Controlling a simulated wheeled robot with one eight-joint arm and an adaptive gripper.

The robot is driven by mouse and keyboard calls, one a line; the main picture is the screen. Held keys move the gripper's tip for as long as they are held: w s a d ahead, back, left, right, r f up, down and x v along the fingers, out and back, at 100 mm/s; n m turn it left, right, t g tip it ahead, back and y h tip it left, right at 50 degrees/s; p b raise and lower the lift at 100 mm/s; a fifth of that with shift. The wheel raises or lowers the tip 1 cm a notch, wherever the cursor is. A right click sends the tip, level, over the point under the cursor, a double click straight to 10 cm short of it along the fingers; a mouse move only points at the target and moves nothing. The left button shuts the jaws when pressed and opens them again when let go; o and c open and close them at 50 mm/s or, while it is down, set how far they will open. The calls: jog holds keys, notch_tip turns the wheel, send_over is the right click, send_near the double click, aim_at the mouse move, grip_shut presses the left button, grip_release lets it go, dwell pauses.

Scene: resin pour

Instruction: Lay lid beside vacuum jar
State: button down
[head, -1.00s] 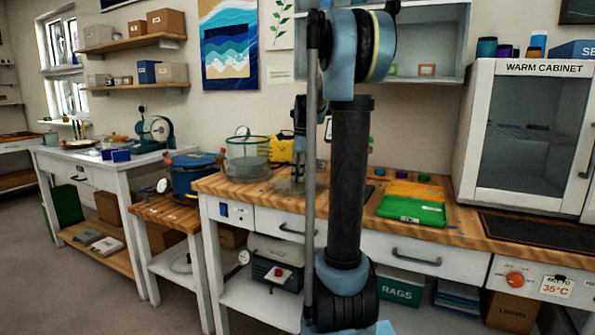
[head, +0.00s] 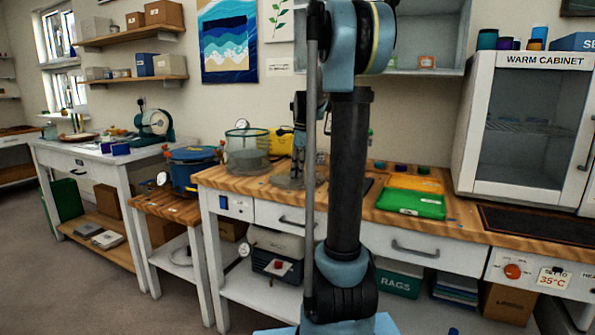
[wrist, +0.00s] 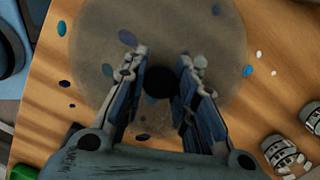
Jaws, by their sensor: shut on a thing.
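The lid (wrist: 205,100) is a wide, see-through, brownish round disc with a dark round knob (wrist: 158,82) at its middle. My gripper (wrist: 160,75) is shut on the knob from above. In the head view, my gripper (head: 297,172) is low over the wooden bench, partly hidden by my own arm. The lid's clear edge (head: 283,183) shows faintly there, at or just above the bench top; I cannot tell if it touches. The vacuum jar (head: 246,160) appears to be the clear cylinder with a green rim, standing on the bench to the left of my gripper.
A blue pot (head: 193,172) with a gauge stands on a low stand at left. A yellow case (head: 281,141) is behind my gripper. Orange and green trays (head: 411,203) lie to the right. Small metal pieces (wrist: 279,151) and coloured flecks lie by the lid.

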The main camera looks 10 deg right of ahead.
jog(key=shift+f, duration=0.15)
jog(key=c, duration=1.2)
grip_release()
jog(key=shift+r, duration=4.05)
